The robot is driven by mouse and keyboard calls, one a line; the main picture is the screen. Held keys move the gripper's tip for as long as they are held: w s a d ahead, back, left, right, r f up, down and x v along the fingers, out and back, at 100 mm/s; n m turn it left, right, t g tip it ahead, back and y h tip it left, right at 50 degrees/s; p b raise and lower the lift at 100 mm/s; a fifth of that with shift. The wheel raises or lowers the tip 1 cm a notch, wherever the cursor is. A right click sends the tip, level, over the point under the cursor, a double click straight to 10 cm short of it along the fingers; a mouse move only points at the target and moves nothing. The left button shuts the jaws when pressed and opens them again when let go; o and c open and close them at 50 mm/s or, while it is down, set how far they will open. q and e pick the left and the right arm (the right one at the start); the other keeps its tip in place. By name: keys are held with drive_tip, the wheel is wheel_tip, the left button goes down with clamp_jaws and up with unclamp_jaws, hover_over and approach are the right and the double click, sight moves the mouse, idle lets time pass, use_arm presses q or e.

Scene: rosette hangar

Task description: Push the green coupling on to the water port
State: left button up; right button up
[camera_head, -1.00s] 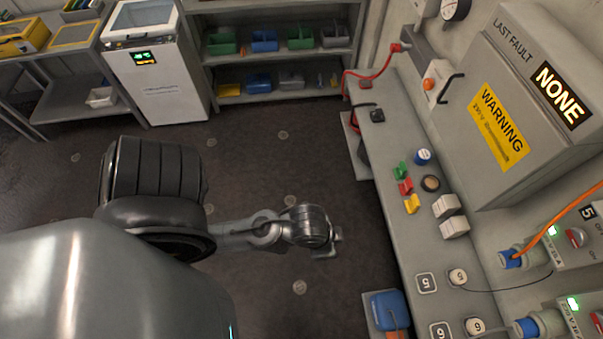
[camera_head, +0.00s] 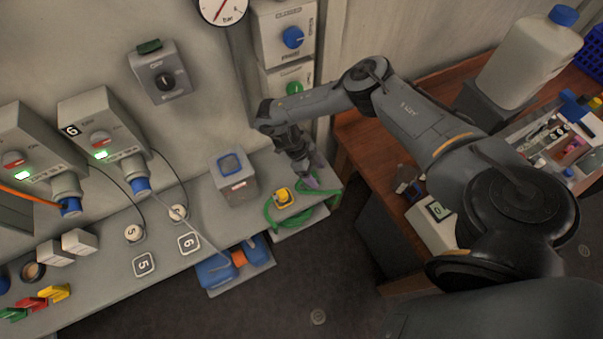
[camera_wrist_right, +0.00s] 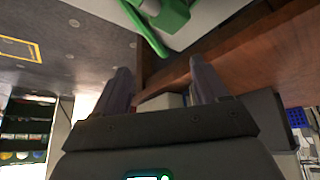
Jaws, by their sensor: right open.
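A green hose (camera_head: 281,222) lies in a loose coil at the right end of the grey bench, around a small yellow piece (camera_head: 284,197). My right gripper (camera_head: 314,178) is just above the coil's right side, open, with nothing seen between its fingers. In the right wrist view the right gripper (camera_wrist_right: 162,84) also shows apart-spread fingers, with green hose (camera_wrist_right: 150,22) beyond them at the top. I cannot make out the green coupling separately. A round green fitting (camera_head: 294,88) is on the wall panel above; I cannot tell whether it is the water port. My left gripper is out of view.
A grey box with a blue-framed top (camera_head: 233,173) stands left of the hose. A wooden table (camera_head: 374,150) with a white jug (camera_head: 527,57) is at the right. A blue item (camera_head: 215,271) sits below the bench edge. Dark floor lies open in front.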

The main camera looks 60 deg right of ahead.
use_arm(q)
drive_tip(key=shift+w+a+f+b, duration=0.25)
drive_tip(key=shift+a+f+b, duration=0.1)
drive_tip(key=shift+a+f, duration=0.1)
use_arm(e)
drive_tip(key=w+r+t, duration=0.1)
drive_tip(key=w+r, duration=0.2)
drive_tip(key=w, duration=0.3)
drive_tip(key=shift+w+r+t, duration=0.15)
drive_tip(key=shift+r+t, duration=0.15)
drive_tip(key=shift+r, duration=0.1)
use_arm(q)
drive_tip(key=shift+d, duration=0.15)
use_arm(e)
drive_tip(key=shift+d, duration=0.15)
drive_tip(key=b+x, duration=0.1)
drive_tip(key=x, duration=0.4)
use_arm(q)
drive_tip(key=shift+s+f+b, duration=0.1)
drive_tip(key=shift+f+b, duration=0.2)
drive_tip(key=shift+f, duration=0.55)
use_arm(e)
drive_tip(key=shift+f, duration=0.3)
drive_tip(key=shift+s+f, duration=0.1)
drive_tip(key=shift+s, duration=0.1)
